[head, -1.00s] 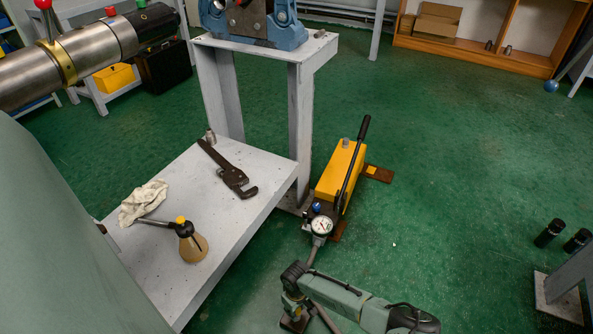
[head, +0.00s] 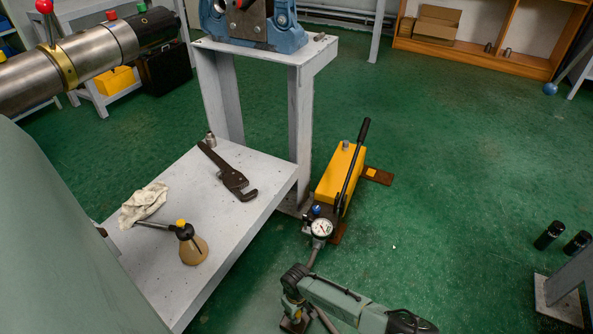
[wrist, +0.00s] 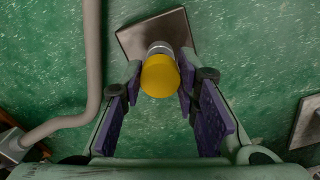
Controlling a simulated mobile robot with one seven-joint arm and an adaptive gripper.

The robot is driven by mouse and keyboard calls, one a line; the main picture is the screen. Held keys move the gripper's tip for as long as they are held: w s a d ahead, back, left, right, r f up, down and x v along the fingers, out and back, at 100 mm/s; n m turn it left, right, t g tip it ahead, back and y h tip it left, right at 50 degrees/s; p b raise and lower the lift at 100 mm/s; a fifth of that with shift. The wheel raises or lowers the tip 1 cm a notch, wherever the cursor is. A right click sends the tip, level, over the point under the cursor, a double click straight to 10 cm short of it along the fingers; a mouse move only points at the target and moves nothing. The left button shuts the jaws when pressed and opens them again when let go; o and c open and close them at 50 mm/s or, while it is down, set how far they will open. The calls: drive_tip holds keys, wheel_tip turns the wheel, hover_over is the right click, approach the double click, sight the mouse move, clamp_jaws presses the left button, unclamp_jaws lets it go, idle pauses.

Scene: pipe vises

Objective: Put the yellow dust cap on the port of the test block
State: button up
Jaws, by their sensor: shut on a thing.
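The yellow dust cap (wrist: 160,78) sits between the two purple-padded fingers of my gripper (wrist: 160,72) in the wrist view; the gripper is shut on it. Just beyond the cap shows a silver cylindrical port (wrist: 159,47), rising from a grey-brown plate or block (wrist: 140,36) on the floor. The cap overlaps the port in this view, so I cannot tell whether it is seated or only over it. In the head view my gripper (head: 294,311) points down at the bottom edge, close above the small brown block (head: 289,326); the cap is hardly visible there.
A grey hose (wrist: 88,80) runs left of the gripper. A yellow hand pump (head: 340,178) with a gauge (head: 321,228) stands beyond my arm. A low grey bench (head: 215,240) at left bears a pipe wrench (head: 228,172), oil can (head: 193,248) and rag (head: 143,202).

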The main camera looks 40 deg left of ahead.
drive_tip(key=shift+f+b, duration=0.95)
drive_tip(key=shift+f, duration=0.45)
drive_tip(key=o, duration=1)
drive_tip(key=shift+o, duration=0.2)
drive_tip(key=shift+r, duration=0.1)
wheel_tip(320, 180, up, 12)
drive_tip(key=shift+f, duration=0.1)
